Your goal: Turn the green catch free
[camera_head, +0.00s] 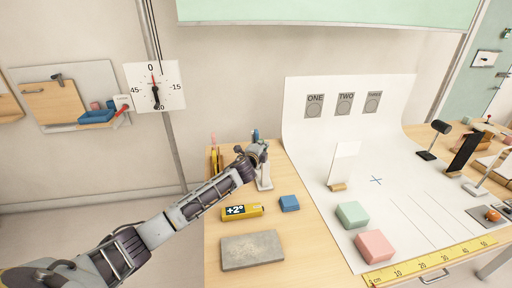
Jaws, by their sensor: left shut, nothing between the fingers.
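My left arm reaches in from the lower left. My left gripper (262,152) is shut and empty at the back left of the wooden table, beside or in front of a small whitish upright piece (265,181); I cannot tell whether they touch. I cannot make out a green catch for certain. A small greenish piece (507,33) shows at the upper right edge on a teal panel (482,88), too small to tell what it is. My right gripper is not in view.
The wooden table (217,270) holds a grey slab (252,250), a yellow "+2°" piece (242,212) and a blue block (289,203). Green (352,215) and pink (374,245) blocks stand on the white backdrop (300,140). A yellow ruler (430,262) lies along the front edge.

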